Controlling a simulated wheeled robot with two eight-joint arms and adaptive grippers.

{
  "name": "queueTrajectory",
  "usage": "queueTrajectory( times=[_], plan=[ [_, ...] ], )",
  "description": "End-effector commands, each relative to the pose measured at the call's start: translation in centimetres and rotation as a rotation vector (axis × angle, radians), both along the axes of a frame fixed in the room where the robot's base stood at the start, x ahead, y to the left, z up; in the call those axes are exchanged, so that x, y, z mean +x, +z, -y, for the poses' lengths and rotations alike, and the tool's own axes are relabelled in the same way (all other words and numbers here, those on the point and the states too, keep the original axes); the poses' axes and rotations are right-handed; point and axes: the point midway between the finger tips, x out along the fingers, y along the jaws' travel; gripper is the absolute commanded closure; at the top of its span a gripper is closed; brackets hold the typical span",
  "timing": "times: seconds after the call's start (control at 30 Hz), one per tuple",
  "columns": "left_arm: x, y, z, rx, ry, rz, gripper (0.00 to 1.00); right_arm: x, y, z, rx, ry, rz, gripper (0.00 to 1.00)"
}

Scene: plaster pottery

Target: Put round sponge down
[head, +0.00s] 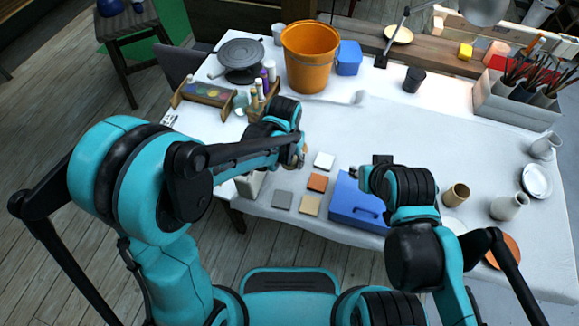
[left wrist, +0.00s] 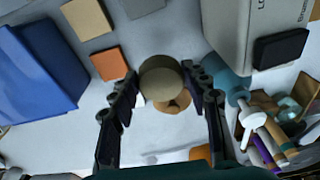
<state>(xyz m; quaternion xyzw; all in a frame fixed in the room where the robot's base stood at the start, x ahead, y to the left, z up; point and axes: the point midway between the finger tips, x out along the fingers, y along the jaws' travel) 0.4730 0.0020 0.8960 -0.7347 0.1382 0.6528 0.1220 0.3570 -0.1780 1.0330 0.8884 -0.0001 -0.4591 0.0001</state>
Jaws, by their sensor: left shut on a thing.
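The round sponge (left wrist: 160,78) is a tan disc between the fingertips of my left gripper (left wrist: 160,86) in the left wrist view. The gripper is shut on it. A second, browner round thing (left wrist: 178,105) shows just beside and partly behind it; I cannot tell whether it rests on the table. In the head view my left gripper (head: 297,152) is over the near part of the white table, mostly hidden by its own arm, with only a bit of brown showing. My right gripper (head: 373,172) is above the blue box (head: 352,208); its fingers are too unclear to read.
Several square tiles lie near the front edge, including a white one (head: 324,160) and an orange one (head: 317,182). A pale box (head: 250,184) stands left of them. The table's middle (head: 350,130) is clear.

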Motion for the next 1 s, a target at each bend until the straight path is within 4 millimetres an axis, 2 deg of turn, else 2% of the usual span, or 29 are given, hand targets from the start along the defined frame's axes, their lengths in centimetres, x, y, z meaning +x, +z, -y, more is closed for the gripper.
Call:
queueTrajectory(
  times=[0.1,0.2,0.43,0.6,1.0],
  plan=[
    [0.0,-2.9,0.0,0.0,0.0,0.0,0.85,-0.1,-1.4,0.0,0.0,0.0,0.0,0.69],
    [0.0,-4.6,0.0,0.0,0.0,0.0,0.85,-0.1,-2.1,0.0,0.0,0.0,0.0,0.69],
    [0.0,-6.5,0.0,0.0,0.0,0.0,0.85,0.0,-2.7,0.0,0.0,0.0,0.0,0.69],
    [0.0,-9.0,0.0,0.0,0.0,0.0,0.85,0.0,-3.9,0.0,0.0,0.0,0.0,0.69],
    [-0.1,-9.6,0.0,0.0,0.0,0.0,0.85,0.0,-4.2,0.0,0.0,0.0,0.0,0.69]
  ],
)
